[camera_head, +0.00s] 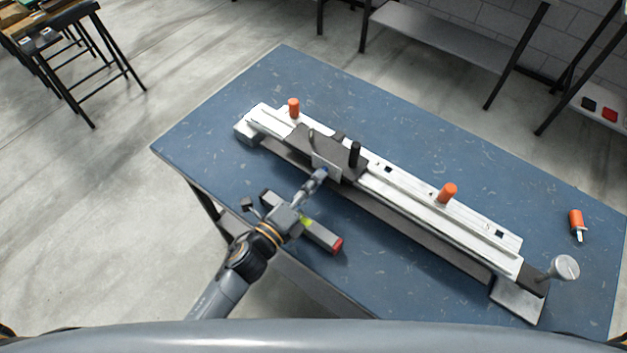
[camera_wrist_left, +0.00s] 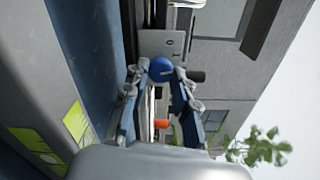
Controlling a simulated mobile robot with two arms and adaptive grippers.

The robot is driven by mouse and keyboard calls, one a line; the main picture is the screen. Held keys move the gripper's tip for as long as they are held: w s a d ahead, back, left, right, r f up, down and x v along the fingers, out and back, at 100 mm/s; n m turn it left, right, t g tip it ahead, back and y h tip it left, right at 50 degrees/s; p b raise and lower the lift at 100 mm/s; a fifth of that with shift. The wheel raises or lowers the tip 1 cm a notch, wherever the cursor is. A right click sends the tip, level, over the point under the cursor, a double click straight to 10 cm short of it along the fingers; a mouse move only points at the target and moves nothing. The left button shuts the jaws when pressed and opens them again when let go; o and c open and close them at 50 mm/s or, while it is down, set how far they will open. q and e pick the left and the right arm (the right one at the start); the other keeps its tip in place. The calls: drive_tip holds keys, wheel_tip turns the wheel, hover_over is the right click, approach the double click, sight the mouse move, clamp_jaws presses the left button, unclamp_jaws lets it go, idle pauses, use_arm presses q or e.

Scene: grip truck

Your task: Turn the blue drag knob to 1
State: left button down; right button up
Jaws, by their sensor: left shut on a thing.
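The blue drag knob (camera_wrist_left: 160,68) shows as a round blue ball between my left fingertips in the left wrist view. It sits in front of a small grey plate (camera_wrist_left: 158,43) with small marks on it, too small to read for sure. My left gripper (camera_head: 323,174) reaches the front of the carriage on the long rail device and is shut on the knob. In the head view the fingers mostly hide the knob. The plate (camera_head: 327,160) also shows there, on the carriage. My right gripper is in neither view.
The long white rail device (camera_head: 420,196) lies across the blue table (camera_head: 430,290), with orange knobs (camera_head: 447,193) and a black lever (camera_head: 354,154) on it. A dark bar with a red end (camera_head: 337,244) lies under my left arm. An orange-handled tool (camera_head: 576,222) lies at right.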

use_arm(q)
drive_tip(key=shift+n, duration=0.5)
drive_tip(key=c, duration=1.1)
unclamp_jaws()
drive_tip(key=shift+o, duration=0.2)
drive_tip(key=v, duration=1.2)
